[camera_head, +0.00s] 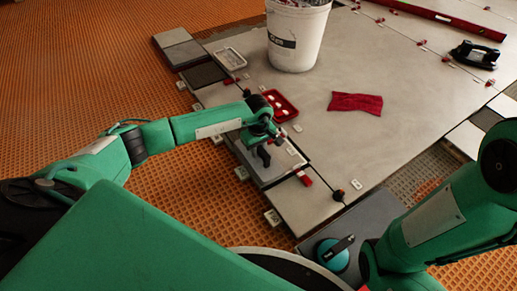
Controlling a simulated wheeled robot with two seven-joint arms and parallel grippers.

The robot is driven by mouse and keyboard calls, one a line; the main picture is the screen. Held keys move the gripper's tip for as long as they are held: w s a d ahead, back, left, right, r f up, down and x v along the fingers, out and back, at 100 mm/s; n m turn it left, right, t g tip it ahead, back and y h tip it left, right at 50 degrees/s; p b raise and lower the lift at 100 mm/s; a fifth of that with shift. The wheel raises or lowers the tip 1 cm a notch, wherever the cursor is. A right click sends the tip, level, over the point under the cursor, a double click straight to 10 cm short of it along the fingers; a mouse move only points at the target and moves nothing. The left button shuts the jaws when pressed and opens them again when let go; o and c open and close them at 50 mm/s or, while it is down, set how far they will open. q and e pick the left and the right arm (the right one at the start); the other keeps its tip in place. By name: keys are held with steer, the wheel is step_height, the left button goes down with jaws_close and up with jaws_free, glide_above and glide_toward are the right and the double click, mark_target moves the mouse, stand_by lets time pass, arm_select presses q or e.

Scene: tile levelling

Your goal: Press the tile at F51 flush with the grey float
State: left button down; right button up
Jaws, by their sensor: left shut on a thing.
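My left gripper (266,143) is shut on the dark handle of the grey float (261,166), at the near left edge of the tiled area. The float is over a light tile (286,163) with a dark edge and hides part of it. I cannot tell whether the float touches the tile, or whether the tile is flush. The small white tags (241,173) are too small to read, so I cannot tell which spot is F51. My right arm comes in from the right; its gripper is not in view.
A white bucket (296,38) stands behind on the tiles. A red tray (281,106) with white pieces is just beyond my left gripper. A red cloth (356,102) lies on open floor. A black suction lifter (475,55) and red level (440,17) lie far right.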

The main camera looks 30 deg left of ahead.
stand_by(0.3)
arm_select(q)
steer(key=shift+f, duration=0.65)
stand_by(0.9)
steer(key=shift+r+p, duration=0.4)
steer(key=shift+r, duration=0.2)
